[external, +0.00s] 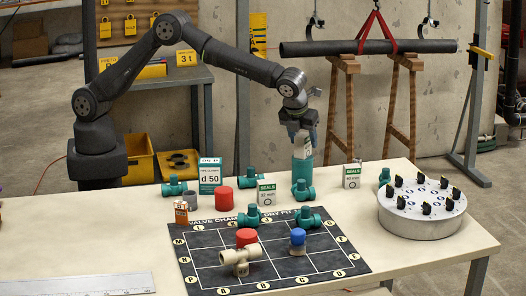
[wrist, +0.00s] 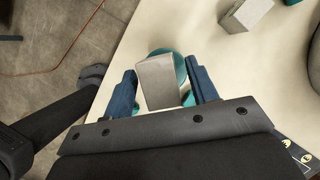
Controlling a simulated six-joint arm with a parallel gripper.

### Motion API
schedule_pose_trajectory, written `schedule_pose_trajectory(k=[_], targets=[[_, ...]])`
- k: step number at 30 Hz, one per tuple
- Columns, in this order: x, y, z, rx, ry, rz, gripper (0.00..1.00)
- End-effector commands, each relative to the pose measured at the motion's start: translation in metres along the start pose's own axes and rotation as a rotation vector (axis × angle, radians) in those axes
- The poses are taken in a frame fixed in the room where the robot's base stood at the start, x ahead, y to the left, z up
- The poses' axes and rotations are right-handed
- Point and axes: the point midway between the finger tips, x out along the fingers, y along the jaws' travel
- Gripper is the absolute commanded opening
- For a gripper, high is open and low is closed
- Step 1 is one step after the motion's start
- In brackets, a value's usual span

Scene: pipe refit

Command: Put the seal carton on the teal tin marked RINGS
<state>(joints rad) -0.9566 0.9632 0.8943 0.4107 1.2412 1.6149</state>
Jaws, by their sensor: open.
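The teal tin (external: 302,172) with a pale label stands on the table's far side in the external view; I cannot read its marking. My gripper (external: 302,138) is right above it, pointing down. In the wrist view my gripper (wrist: 162,92) is open, with one finger either side of a pale grey carton (wrist: 158,80). The carton appears to rest on the teal tin's round top (wrist: 182,68), which shows around it. The carton's printed face is hidden, and the external view shows it only partly between the fingers.
Two white SEALS cartons (external: 266,192) (external: 352,175) stand left and right of the tin. A teal fitting (external: 303,192) sits close in front of it. A d 50 box (external: 210,176), a red cap (external: 222,197) and a round grey stand with black knobs (external: 422,212) are nearby.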

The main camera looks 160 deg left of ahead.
Motion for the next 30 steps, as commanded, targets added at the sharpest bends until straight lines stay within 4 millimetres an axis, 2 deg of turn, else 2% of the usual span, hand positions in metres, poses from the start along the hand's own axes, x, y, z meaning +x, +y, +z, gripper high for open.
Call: schedule_pose_trajectory(k=[4, 8, 18, 21, 25, 30], targets=[[-0.003, 0.0, 0.001, -0.001, 0.0, -0.001, 0.53], [-0.018, -0.001, 0.001, -0.001, -0.001, -0.003, 0.53], [-0.09, -0.001, 0.001, 0.001, -0.001, -0.003, 0.53], [-0.106, -0.001, 0.001, 0.001, 0.0, -0.001, 0.53], [-0.119, -0.001, 0.002, 0.001, 0.0, -0.001, 0.53], [-0.123, 0.0, 0.001, 0.001, 0.0, 0.0, 0.53]])
